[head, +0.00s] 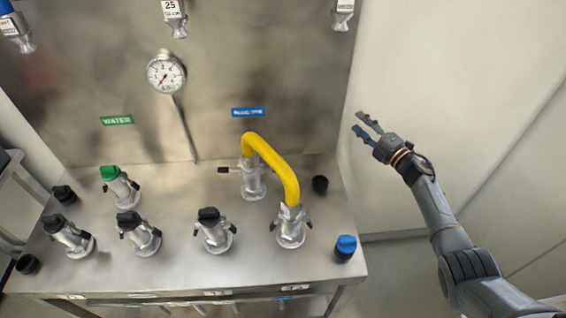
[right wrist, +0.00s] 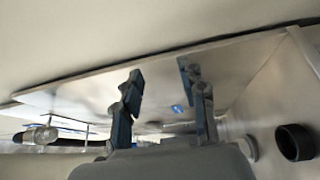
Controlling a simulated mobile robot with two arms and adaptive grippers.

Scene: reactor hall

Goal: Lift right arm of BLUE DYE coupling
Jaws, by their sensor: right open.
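The blue label (head: 249,112), too small to read surely, is on the steel back panel. Below it stands a metal coupling (head: 253,184) with a yellow hose (head: 273,164) on top. The hose arches to a second metal coupling (head: 290,232) at the front right. The rear coupling's left arm (head: 229,170) sticks out sideways; its right arm is not clear beside the hose. The front coupling's arms hang at its sides. My right gripper (head: 359,122) is open and empty, right of the panel and apart from both couplings. Its spread fingers show in the right wrist view (right wrist: 161,78).
Several black-capped couplings (head: 214,231) and a green-capped one (head: 115,185) stand on the steel bench. A black cap (head: 320,184) and a blue cap (head: 346,247) lie near its right edge. A gauge (head: 165,74) is on the panel. Space right of the bench is free.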

